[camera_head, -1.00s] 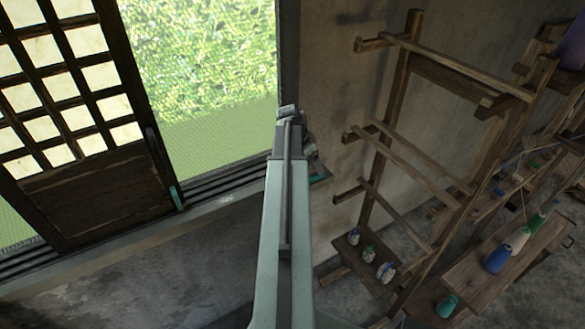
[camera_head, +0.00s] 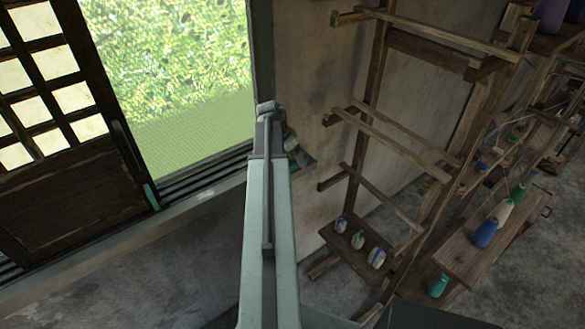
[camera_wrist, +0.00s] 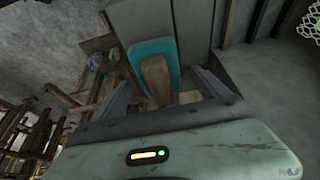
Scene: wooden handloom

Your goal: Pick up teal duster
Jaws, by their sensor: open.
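The teal duster (camera_wrist: 168,52) shows in the wrist view with a teal pad and a wooden block on its face. In the head view a small teal patch (camera_head: 293,169) by the window sill, just right of my arm, looks like the same duster, mostly hidden. My gripper (camera_wrist: 168,88) is open in the wrist view, its dark jaws to either side of the wooden block. I cannot tell whether they touch it. In the head view my gripper (camera_head: 290,145) is largely hidden behind my arm, near the sill's right end.
The lattice window (camera_head: 50,130) and its sill (camera_head: 190,212) are on the left. A wooden rack (camera_head: 375,110) stands on the right, with several small bottles on its low shelf (camera_head: 350,238). A bench (camera_head: 490,250) with coloured thread cones stands farther right.

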